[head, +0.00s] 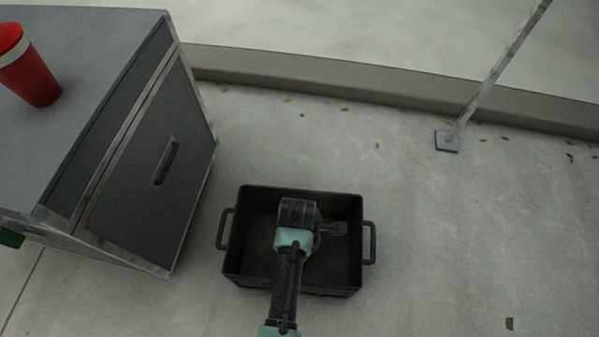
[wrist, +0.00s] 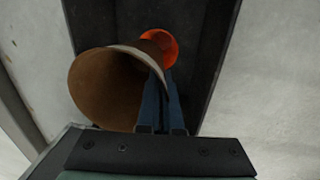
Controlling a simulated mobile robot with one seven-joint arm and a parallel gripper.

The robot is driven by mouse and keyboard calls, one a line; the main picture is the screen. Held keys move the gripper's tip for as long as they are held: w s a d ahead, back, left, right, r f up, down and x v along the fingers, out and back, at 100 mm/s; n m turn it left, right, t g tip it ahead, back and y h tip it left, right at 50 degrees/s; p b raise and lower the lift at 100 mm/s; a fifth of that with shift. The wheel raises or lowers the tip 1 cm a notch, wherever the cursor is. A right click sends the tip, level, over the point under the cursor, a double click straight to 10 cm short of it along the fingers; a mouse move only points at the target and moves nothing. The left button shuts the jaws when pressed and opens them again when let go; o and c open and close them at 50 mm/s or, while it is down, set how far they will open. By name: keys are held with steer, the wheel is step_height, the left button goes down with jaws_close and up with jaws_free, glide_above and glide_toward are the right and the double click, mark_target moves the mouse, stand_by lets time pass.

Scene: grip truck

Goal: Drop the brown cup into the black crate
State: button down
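The brown cup (wrist: 105,90) looms large in the wrist view, its pale rim edge running up to my fingers. My gripper (wrist: 163,82) has its two blue fingers close together at the cup's right edge and appears shut on its wall. The black crate (head: 235,262) stands on the floor in the head view, and my arm reaches over it. Its dark inside (wrist: 205,45) lies behind the cup in the wrist view. In the head view the cup is hidden behind my arm and wrist.
An orange round thing (wrist: 160,46) shows beyond the cup, against the crate's dark inside. A grey cabinet (head: 160,170) stands left of the crate, with a red cup (head: 32,75) on top. A pole (head: 490,85) stands at the back right.

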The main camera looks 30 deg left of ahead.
step_height(320, 180, down, 5)
steer(key=b, duration=0.5)
steer(key=c, duration=1)
jaws_free()
